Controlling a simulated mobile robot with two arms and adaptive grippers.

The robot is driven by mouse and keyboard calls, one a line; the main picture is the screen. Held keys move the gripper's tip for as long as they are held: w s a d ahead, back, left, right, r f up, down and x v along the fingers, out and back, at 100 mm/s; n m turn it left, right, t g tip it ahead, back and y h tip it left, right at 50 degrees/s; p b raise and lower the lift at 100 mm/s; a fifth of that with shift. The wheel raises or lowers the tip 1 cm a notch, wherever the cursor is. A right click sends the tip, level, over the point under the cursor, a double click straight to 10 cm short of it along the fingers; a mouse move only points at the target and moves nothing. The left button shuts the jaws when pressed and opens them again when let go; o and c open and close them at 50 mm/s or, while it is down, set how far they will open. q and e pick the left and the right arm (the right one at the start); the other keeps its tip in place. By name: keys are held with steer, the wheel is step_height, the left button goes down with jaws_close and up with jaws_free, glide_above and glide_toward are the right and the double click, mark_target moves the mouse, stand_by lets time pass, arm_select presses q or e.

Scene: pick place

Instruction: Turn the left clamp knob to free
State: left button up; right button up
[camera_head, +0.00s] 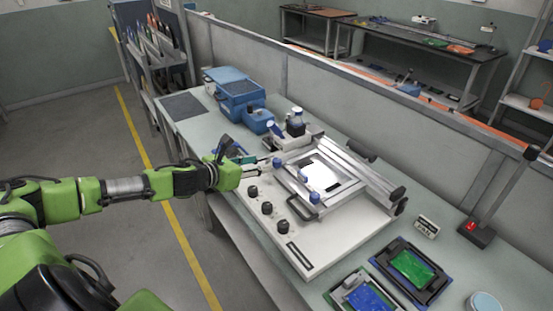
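A white flatbed machine (330,237) with a metal frame and a bright white plate (320,176) stands on the bench. A small blue knob (277,162) sits at the frame's left corner; I take it as the left clamp knob. Another blue knob (314,198) is at the frame's front corner. My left gripper (258,164) reaches in from the left, with its fingertips close to the left blue knob. I cannot tell whether they touch it, or whether the fingers are open or shut. My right gripper is not in view.
Several black knobs (267,208) line the machine's front left edge. A blue crate (240,97) and bottles (296,120) stand behind. Green and blue boards in black holders (410,268) lie at front right. A partition (400,110) runs along the bench's far side.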

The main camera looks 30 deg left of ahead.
mark_target(276, 160)
arm_select(q)
steer(key=p+x, duration=0.1)
steer(key=x, duration=0.3)
steer(key=p+x, duration=0.2)
steer(key=x, duration=0.2)
steer(key=shift+d+r, duration=0.15)
steer(key=shift+d, duration=0.05)
steer(key=shift+x, duration=0.85)
steer(key=shift+c, duration=0.4)
jaws_close()
